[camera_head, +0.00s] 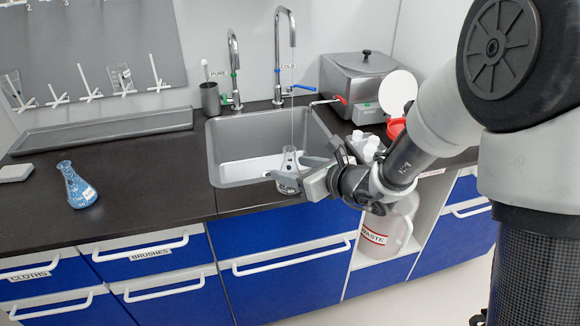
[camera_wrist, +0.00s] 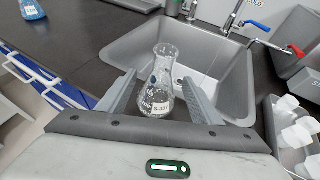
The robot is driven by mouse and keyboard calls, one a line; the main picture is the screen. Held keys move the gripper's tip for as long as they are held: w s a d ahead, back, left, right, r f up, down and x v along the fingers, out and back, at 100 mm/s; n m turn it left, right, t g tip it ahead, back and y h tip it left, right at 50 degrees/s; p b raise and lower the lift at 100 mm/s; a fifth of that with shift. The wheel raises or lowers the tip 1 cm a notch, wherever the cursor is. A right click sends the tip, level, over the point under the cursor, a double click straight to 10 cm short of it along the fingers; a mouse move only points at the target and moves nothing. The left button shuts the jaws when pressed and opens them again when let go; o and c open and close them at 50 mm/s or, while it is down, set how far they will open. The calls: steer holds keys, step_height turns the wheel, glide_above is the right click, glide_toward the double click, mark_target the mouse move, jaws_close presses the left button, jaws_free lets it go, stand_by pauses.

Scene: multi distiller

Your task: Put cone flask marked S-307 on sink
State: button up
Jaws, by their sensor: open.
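The fingers are open, with gaps beside the flask. The sink basin (camera_wrist: 207,58) lies just behind the flask in the wrist view. I cannot tell exactly what the flask's base rests on.
A flask with blue contents (camera_head: 77,188) stands on the dark counter (camera_head: 140,190) at left. Two taps rise behind the sink, one with a blue lever (camera_head: 303,87). The counter left of the sink is mostly clear.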

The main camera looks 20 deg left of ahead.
steer(key=p+v, duration=0.2)
steer(key=v, duration=0.8)
steer(key=s+d+r+n+g+h, duration=0.15)
steer(key=s+r+n+g, duration=0.35)
steer(key=s+n, duration=0.75)
steer(key=s+d+r+n+t+h, duration=0.1)
steer(key=s+d+r+n+h, duration=0.1)
steer(key=d+n, duration=0.4)
steer(key=s+d+r+n+t+h, duration=0.2)
steer(key=s+d+n+h, duration=0.2)
steer(key=d, duration=1.1)
steer(key=n+h, duration=0.2)
steer(key=h, duration=0.1)
steer(key=shift+s+r, duration=0.25)
steer(key=shift+a+n+h, duration=0.1)
steer(key=shift+n+h, duration=0.15)
